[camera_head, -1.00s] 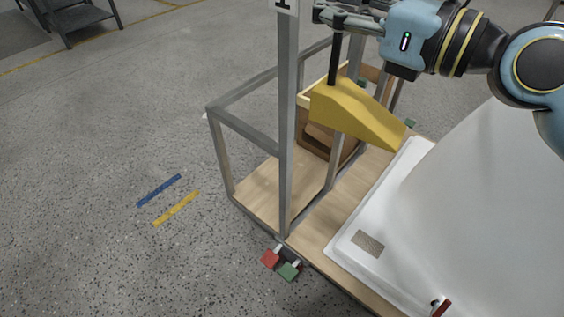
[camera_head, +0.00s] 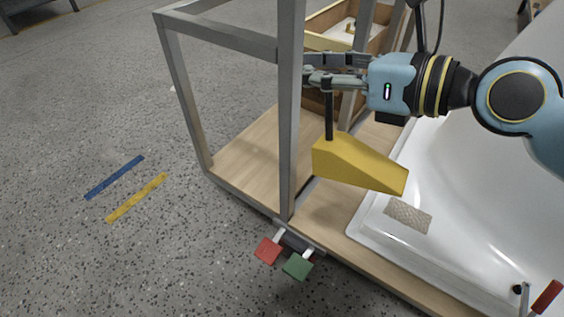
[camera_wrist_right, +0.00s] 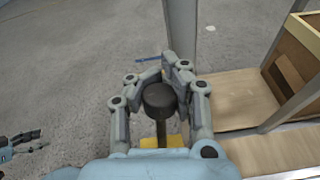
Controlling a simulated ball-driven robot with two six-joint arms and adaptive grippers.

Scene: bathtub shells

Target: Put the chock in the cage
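The yellow wedge-shaped chock (camera_head: 355,163) hangs by its upright black handle from my right gripper (camera_head: 312,72). In the right wrist view the gripper's fingers (camera_wrist_right: 168,72) close around the handle's dark round knob (camera_wrist_right: 160,98). The cage (camera_head: 291,130) is a grey metal frame on a wooden deck. Its front post stands just left of the chock in the head view. The chock hangs above the deck, between that post and the tub. My left gripper (camera_wrist_right: 24,144) shows small at the left edge of the right wrist view, fingers apart and empty.
A white bathtub shell (camera_head: 470,190) lies on the deck (camera_head: 325,205) at right. A wooden box (camera_head: 335,22) stands behind the cage posts. Red (camera_head: 268,251) and green (camera_head: 298,266) pedals stick out at the deck's front edge. Bare deck shows inside the cage.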

